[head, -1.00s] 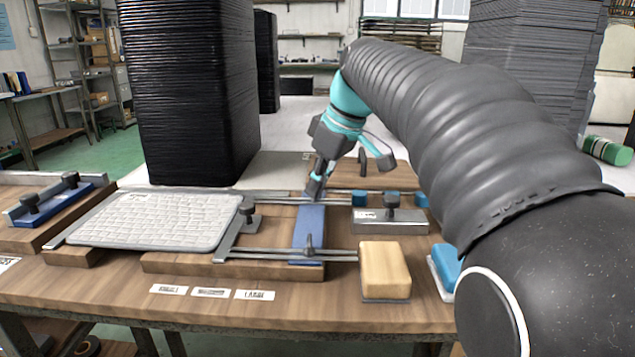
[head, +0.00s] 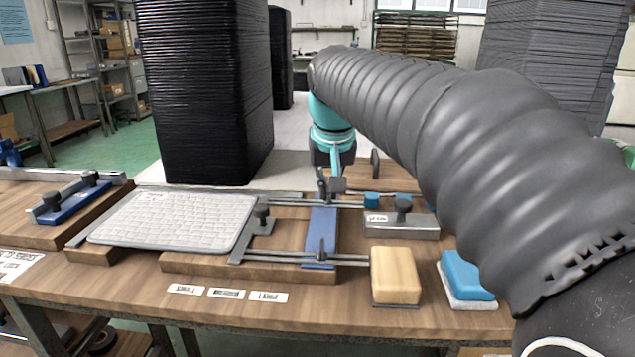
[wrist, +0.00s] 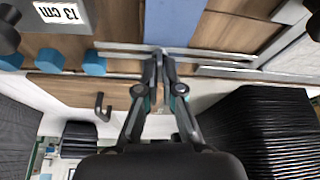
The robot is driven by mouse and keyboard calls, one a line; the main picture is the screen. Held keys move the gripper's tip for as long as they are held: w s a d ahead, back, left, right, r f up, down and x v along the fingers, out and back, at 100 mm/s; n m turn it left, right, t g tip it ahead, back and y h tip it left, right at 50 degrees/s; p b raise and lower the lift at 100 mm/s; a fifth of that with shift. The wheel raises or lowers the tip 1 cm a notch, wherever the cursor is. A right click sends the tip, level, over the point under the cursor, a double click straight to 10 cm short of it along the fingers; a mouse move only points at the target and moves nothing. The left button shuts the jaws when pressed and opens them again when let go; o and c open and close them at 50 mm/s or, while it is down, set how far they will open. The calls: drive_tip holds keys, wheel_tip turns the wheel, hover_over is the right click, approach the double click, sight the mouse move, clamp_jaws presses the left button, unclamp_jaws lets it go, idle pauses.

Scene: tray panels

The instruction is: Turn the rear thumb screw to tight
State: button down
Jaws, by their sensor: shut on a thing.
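The rear thumb screw sits at the far end of the blue crossbar (head: 321,222), on the rear rail. My gripper (head: 325,183) reaches down onto it from behind, and its fingers hide most of the screw. In the wrist view my gripper (wrist: 161,58) has its fingertips close together at the end of the blue bar (wrist: 172,20). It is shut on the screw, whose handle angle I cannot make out. The front thumb screw (head: 321,248) stands upright at the near end of the bar.
A white textured tray panel (head: 175,220) lies left of the bar. A clamp knob (head: 262,213) stands at its right edge. A grey block with a knob (head: 402,222), a wooden block (head: 395,275) and a blue-topped block (head: 464,275) are right. A tall black stack (head: 205,90) rises behind.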

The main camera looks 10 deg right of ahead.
drive_tip(key=shift+m+h, duration=0.4)
drive_tip(key=shift+m, duration=0.6)
drive_tip(key=c, duration=1.3)
unclamp_jaws()
drive_tip(key=shift+c, duration=0.2)
drive_tip(key=v, duration=1.2)
drive_tip(key=shift+w+a, duration=0.1)
drive_tip(key=shift+w, duration=0.05)
